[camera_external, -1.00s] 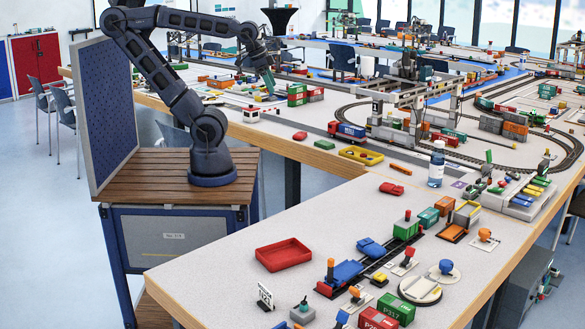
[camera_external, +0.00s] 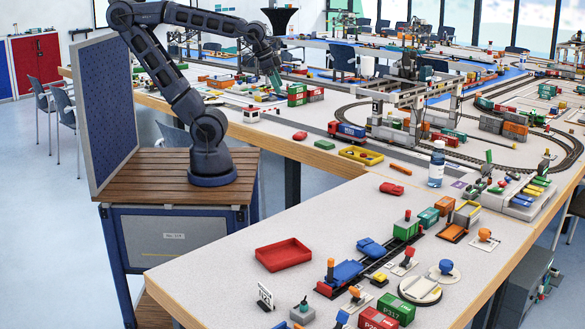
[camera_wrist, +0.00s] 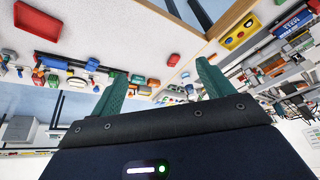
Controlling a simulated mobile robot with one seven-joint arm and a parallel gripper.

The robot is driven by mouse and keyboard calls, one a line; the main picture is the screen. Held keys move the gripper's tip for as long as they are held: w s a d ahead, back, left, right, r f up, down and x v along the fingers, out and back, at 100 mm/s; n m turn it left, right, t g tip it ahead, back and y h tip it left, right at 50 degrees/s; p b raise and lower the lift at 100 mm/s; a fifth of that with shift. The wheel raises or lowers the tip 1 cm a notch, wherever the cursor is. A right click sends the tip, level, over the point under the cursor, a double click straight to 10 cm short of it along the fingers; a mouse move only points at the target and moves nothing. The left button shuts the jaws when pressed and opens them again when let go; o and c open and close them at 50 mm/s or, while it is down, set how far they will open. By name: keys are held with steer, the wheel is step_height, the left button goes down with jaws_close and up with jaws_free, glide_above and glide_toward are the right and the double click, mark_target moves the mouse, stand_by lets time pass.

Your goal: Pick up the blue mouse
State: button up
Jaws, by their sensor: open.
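A small blue rounded piece (camera_external: 371,248), which may be the blue mouse, lies on the near table beside the dark track, right of the red tray. I cannot be sure of its identity at this size. My gripper (camera_external: 275,82) is over the far table, well away from that piece. In the wrist view my gripper (camera_wrist: 160,80) shows two green fingers spread wide apart with nothing between them. The blue pieces in the wrist view are too small to tell apart.
A red tray (camera_external: 284,254) sits on the near table; it also shows in the wrist view (camera_wrist: 38,18). A blue flat wagon (camera_external: 346,272) and a green container (camera_external: 393,308) are near the blue piece. A yellow tray (camera_external: 361,155) and bottle (camera_external: 437,165) stand farther back.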

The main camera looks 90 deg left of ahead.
steer(key=w+d+f+m+y, duration=0.1)
steer(key=w+d+f, duration=0.1)
steer(key=w, duration=0.4)
steer(key=w+d+f+m, duration=0.1)
steer(key=w+d+m, duration=0.15)
steer(key=w, duration=0.35)
steer(key=m+g+h, duration=0.2)
steer(key=m+h, duration=0.3)
steer(key=m, duration=0.3)
glide_toward(372, 244)
steer(key=shift+x, duration=4.5)
steer(key=shift+s+d+r, duration=0.1)
steer(key=c, duration=1.1)
